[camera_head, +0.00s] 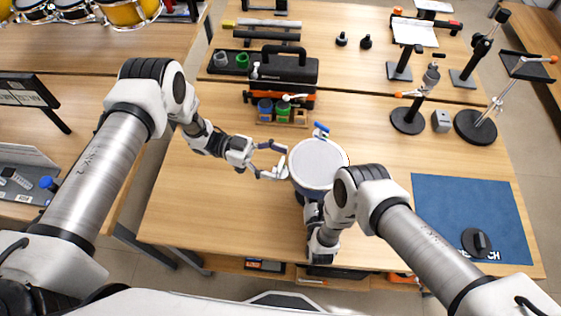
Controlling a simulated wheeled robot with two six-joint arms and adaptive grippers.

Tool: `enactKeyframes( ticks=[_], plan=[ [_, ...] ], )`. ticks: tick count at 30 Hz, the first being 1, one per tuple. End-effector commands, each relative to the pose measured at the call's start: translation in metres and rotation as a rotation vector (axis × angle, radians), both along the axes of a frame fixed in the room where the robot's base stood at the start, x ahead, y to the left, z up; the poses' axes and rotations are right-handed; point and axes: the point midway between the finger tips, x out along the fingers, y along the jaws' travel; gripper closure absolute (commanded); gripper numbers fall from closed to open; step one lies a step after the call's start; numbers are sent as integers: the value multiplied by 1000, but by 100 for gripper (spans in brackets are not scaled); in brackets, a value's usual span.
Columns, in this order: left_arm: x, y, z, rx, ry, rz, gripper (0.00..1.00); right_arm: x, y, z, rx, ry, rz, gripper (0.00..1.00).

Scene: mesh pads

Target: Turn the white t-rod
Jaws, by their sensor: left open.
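No clear white t-rod can be made out. A small blue piece with a pale stem (321,130) stands at the far edge of a round pale-topped drum (318,160); I cannot tell whether it is the rod. My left gripper (274,160) is open and empty, its fingers close to the drum's left side; I cannot tell if they touch it. My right gripper (312,213) is just in front of the drum, partly hidden by my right arm, and its fingers cannot be made out.
A caddy with bottles (283,112) and a black toolbox (284,68) stand behind the drum. A blue mat (455,205) lies at right with a dark round object (477,242). Stands with round bases (407,121) are at the back right. The table's left front is clear.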

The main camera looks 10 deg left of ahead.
Motion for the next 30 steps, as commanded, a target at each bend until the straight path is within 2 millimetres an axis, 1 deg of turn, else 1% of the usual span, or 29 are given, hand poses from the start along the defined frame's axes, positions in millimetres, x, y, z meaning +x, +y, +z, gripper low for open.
enactKeyframes(
  ticks=[6, 9, 12, 16, 25, 26, 27, 28, 30],
  plan=[
    [12, 54, -1, 1, -1, 6, 23, 0, -1, -1, 0, 2, -2, 100],
    [16, 77, -1, 2, 0, 4, 23, 0, -1, -1, -1, 2, -2, 100],
    [20, 93, 0, 1, -1, 2, 23, 0, -1, -1, -1, 2, -2, 100],
    [22, 103, 0, 0, 1, 1, 23, 0, -1, -1, -1, 2, -2, 100],
    [22, 103, 0, 0, 1, 0, 23, 0, -1, -1, -1, 2, -2, 100],
    [22, 103, 0, 0, 1, 0, 23, 1, -1, 0, -1, -1, -2, 65],
    [22, 103, 0, 0, 1, 0, 23, 1, -1, 0, -1, -1, -2, 51],
    [22, 103, 0, 0, 1, 0, 23, 1, -1, 0, -1, -1, -2, 40],
    [22, 103, 0, 0, 1, 0, 23, 1, -1, 0, -1, -1, -2, 39]
  ],
)
